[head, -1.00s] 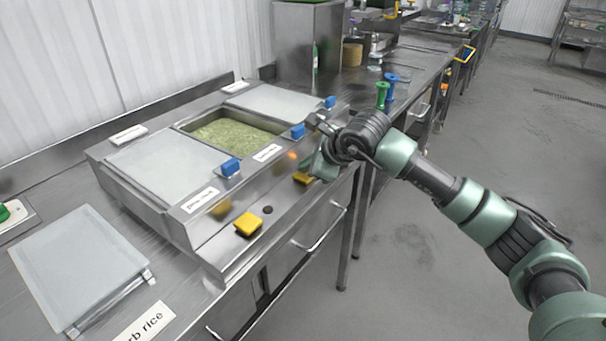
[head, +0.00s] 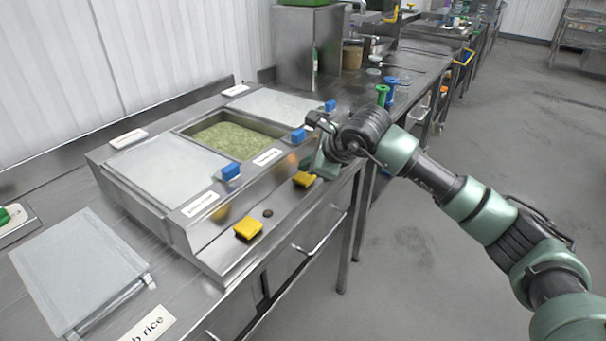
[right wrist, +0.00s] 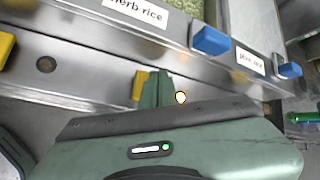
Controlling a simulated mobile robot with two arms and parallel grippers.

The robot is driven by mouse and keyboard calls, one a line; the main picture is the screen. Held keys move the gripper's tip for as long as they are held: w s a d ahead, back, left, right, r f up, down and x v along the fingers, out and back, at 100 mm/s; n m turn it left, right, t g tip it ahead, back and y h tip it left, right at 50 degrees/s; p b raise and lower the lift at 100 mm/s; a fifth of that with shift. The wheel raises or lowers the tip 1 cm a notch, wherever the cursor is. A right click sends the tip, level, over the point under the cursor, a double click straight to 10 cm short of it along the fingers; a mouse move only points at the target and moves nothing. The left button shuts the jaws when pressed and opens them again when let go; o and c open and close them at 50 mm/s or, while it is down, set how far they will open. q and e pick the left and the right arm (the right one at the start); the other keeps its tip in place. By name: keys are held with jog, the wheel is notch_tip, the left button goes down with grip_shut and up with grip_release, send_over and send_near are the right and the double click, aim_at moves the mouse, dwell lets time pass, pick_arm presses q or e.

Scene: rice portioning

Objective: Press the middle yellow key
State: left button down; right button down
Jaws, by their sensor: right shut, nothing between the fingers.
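The middle yellow key (head: 304,180) sits on the front ledge of the steel rice warmer (head: 222,252), below the open rice well. In the right wrist view the key (right wrist: 139,85) shows partly, just left of the fingertips. My right gripper (head: 319,166) is shut and empty, just right of and close to the key in the head view. Its closed fingers also show in the right wrist view (right wrist: 158,88). I cannot tell whether they touch the key. Another yellow key (head: 248,228) is at the near end of the ledge. My left gripper is out of view.
The middle well holds greenish rice (head: 232,139); lids (head: 165,170) cover the wells on both sides. Blue handles (head: 299,135) line the front edge. A loose lid or tray (head: 75,270) lies at the near left. Green and blue objects (head: 382,94) stand beyond my gripper.

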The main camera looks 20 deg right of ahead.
aim_at(307, 178)
jog(key=shift+r+p, duration=1.2)
jog(key=shift+r, duration=1.45)
jog(key=shift+f, duration=0.1)
